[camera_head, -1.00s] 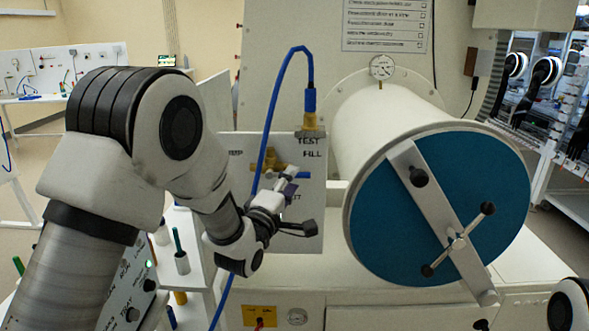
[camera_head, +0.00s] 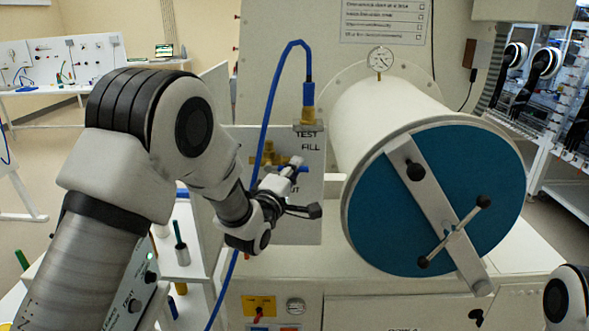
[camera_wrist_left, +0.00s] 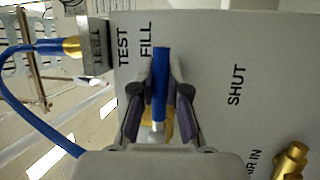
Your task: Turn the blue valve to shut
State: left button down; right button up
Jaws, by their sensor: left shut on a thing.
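The blue valve has a blue lever (camera_wrist_left: 160,80) on a brass body (camera_wrist_left: 155,125), mounted on a grey panel (camera_wrist_left: 215,45). In the left wrist view the lever points up, beside the word FILL and apart from the word SHUT to its right. My left gripper (camera_wrist_left: 160,92) has a finger on each side of the lever and is shut on it. In the head view the left gripper (camera_head: 298,185) is at the panel, and a bit of the blue lever (camera_head: 303,169) shows beside it. The gripper partly hides the valve and the lower lettering. My right gripper is out of view.
A large white cylinder with a blue door (camera_head: 385,215) and a crossbar stands close to the right. Another brass fitting (camera_wrist_left: 290,160) is near the AIR IN lettering.

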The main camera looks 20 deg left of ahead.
pick_arm(q)
jog(key=s+a+f+m+g+y, duration=0.1)
jog(key=a+f+m+g+y, duration=0.2)
jog(key=m, duration=1.1)
jog(key=shift+s+a+f+g+y+b, duration=0.35)
jog(key=shift+a+f+g, duration=1.1)
jog(key=shift+g, duration=0.25)
jog(key=shift+d, duration=0.1)
jog(key=c, duration=1.2)
grip_release()
jog(key=shift+o, duration=0.2)
jog(key=a+v, duration=0.1)
jog(key=v, duration=1.1)
jog(key=shift+d, duration=0.4)
